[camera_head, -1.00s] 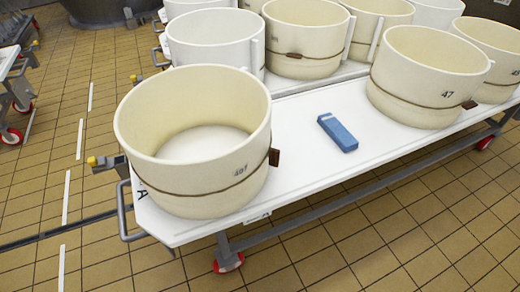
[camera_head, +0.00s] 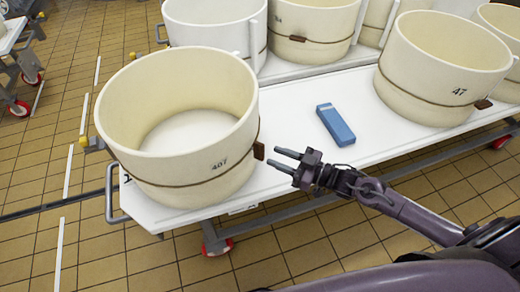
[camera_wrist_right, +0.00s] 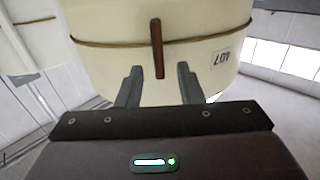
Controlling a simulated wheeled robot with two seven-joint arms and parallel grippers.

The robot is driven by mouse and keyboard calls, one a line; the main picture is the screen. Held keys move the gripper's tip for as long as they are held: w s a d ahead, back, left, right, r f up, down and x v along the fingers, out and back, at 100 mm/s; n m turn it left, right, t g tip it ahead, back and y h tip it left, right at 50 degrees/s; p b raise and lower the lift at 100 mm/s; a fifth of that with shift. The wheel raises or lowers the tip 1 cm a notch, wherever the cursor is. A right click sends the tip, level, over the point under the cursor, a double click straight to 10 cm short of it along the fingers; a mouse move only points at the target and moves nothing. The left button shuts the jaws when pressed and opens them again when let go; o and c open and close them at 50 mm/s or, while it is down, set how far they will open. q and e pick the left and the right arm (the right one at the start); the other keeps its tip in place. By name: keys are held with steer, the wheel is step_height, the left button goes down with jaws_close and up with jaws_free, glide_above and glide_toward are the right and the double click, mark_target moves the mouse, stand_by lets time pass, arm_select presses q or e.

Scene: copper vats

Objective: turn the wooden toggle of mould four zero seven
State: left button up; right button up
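The cream mould marked 407 (camera_head: 178,130) stands on the near left end of the white cart, with a thin brown cord around it. Its brown wooden toggle (camera_head: 259,151) sits on the cord at the mould's right side. In the right wrist view the toggle (camera_wrist_right: 156,48) stands upright against the wall, and the 407 label (camera_wrist_right: 220,58) appears upside down. My right gripper (camera_head: 281,160) is open and empty, just right of the toggle. In the wrist view its fingers (camera_wrist_right: 158,85) lie apart, either side of the toggle's line, with the toggle beyond their tips. My left gripper is not in view.
A blue block (camera_head: 336,124) lies on the white cart top (camera_head: 290,112). Mould 47 (camera_head: 437,72) stands to the right, and more moulds stand behind. The cart's metal handle (camera_head: 112,196) is at the left end.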

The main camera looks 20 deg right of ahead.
mark_target(264, 152)
steer(key=x, duration=0.5)
steer(key=shift+w, duration=0.1)
steer(key=shift+d, duration=0.1)
jaws_close()
